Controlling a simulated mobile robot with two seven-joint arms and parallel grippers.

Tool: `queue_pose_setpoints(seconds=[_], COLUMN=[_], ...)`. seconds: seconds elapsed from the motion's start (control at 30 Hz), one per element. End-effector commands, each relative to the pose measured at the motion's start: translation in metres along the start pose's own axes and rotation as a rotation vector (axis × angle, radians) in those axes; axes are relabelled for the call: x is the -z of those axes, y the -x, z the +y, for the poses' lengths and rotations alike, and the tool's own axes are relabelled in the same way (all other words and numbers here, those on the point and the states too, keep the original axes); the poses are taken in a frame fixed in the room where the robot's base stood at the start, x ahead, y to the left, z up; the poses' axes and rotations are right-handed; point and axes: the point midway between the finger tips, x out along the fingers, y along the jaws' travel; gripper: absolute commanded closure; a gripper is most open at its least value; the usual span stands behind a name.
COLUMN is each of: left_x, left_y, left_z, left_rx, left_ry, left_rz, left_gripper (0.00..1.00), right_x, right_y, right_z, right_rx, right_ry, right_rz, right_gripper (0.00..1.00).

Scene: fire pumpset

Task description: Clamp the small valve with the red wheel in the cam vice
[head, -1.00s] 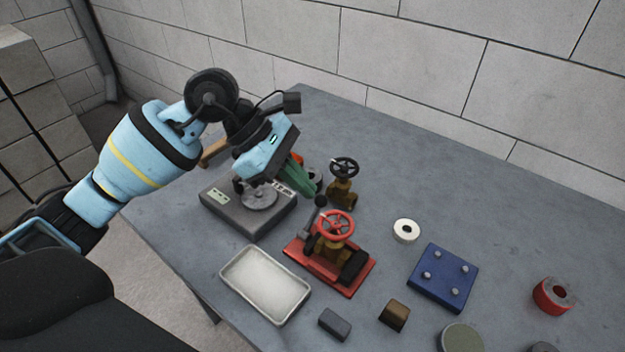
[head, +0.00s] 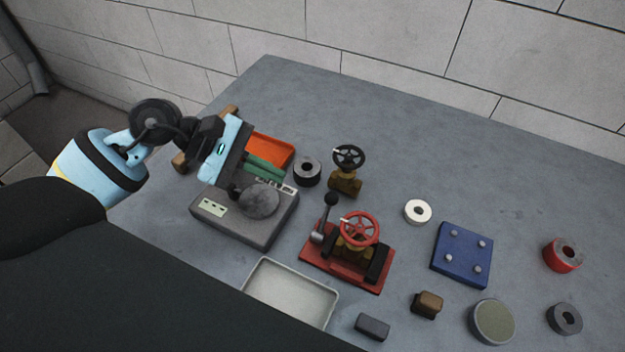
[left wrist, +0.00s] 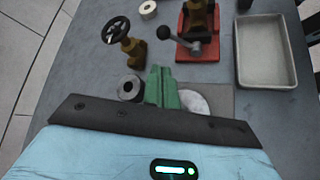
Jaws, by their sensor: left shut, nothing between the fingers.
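The small valve with the red wheel (head: 360,229) stands upright in the cam vice (head: 342,268), its brass body between the dark jaws. I cannot tell how tightly the jaws press on it. The vice's lever with a black knob (head: 331,199) stands up at the left of the valve; the knob also shows in the left wrist view (left wrist: 163,33). My left gripper (head: 280,176), with green fingers, is shut and empty, above the back of the grey scale-like device, apart from the vice. Its fingers show in the left wrist view (left wrist: 160,72). My right gripper is not in view.
A valve with a black wheel (head: 348,158) and a dark ring (head: 307,171) stand near my left fingers. The grey device (head: 238,222), an orange tray (head: 270,149) and a pale tray (head: 290,290) lie around. A blue pegged plate (head: 461,254) is right of the vice.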

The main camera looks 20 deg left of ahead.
Motion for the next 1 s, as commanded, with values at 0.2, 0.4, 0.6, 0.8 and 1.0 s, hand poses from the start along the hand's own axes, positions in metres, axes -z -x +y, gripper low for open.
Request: queue_pose_setpoints(seconds=[0.2, 0.4, 0.6, 0.8, 1.0], left_x=[0.000, 0.000, -0.002, -0.002, -0.001], left_y=[0.001, -0.006, -0.035, -0.069, -0.091], left_z=[-0.002, -0.002, 0.000, 0.000, 0.000], left_rx=[-0.007, -0.008, -0.009, -0.009, -0.008], left_ry=[-0.013, -0.011, -0.011, -0.011, -0.010], left_rz=[-0.002, -0.003, -0.006, -0.005, -0.003], left_gripper=[1.00, 1.00, 1.00, 1.00, 1.00], right_x=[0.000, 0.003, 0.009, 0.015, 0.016], right_y=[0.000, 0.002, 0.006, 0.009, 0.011], right_z=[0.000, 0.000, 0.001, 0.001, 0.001], right_rx=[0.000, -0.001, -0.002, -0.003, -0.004], right_ry=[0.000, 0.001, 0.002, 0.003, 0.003], right_rz=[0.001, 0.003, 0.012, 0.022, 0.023], right_gripper=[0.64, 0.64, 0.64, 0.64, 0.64])
